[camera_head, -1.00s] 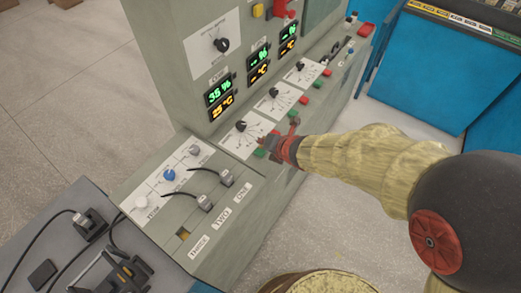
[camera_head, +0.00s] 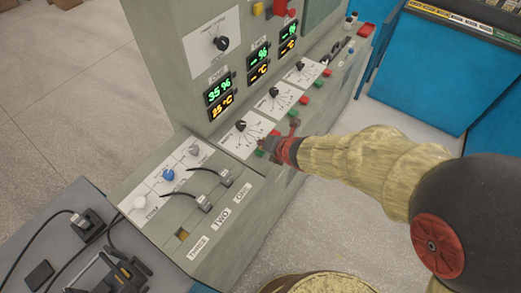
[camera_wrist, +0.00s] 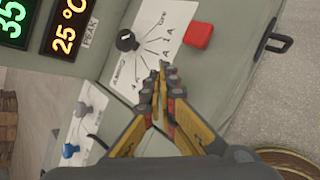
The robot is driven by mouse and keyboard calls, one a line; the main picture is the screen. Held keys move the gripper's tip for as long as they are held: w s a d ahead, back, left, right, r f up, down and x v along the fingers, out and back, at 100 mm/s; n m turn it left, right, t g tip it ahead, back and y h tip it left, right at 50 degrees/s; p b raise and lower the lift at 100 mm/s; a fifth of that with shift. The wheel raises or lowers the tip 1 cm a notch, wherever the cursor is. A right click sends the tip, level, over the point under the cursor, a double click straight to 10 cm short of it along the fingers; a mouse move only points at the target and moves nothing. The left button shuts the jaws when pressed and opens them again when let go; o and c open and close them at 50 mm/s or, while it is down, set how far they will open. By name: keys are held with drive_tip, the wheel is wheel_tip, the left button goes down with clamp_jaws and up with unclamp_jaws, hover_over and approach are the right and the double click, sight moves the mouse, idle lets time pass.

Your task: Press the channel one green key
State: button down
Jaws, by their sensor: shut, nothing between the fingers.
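The channel one green key (camera_head: 260,153) sits on the sloped grey console, below the leftmost dial (camera_head: 241,126), and shows just left of my fingertips in the head view. My gripper (camera_head: 266,144) is shut and empty, pointing down at the panel over this key area. In the wrist view my gripper (camera_wrist: 160,68) has its fingertips together by the dial's white scale plate (camera_wrist: 158,35). The green key is not visible there, apparently hidden behind the fingers. The red key (camera_wrist: 198,35) is clear, up and right of the fingertips. Whether the fingertips touch the green key cannot be told.
The lit channel one display (camera_head: 218,90) reads 35 % and 25 °C. Two more dials with red and green keys run farther along the console. Cable plugs (camera_head: 204,202) and knobs (camera_head: 169,174) stand left of my gripper. A yellowish drum (camera_head: 320,283) stands on the floor.

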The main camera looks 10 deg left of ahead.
drive_tip(key=shift+f+b, duration=0.4)
drive_tip(key=shift+b, duration=0.05)
idle(0.4)
idle(0.3)
drive_tip(key=shift+r+p, duration=0.7)
drive_tip(key=shift+r, duration=0.15)
wheel_tip(320, 180, up, 5)
drive_tip(key=p, duration=0.4)
idle(0.8)
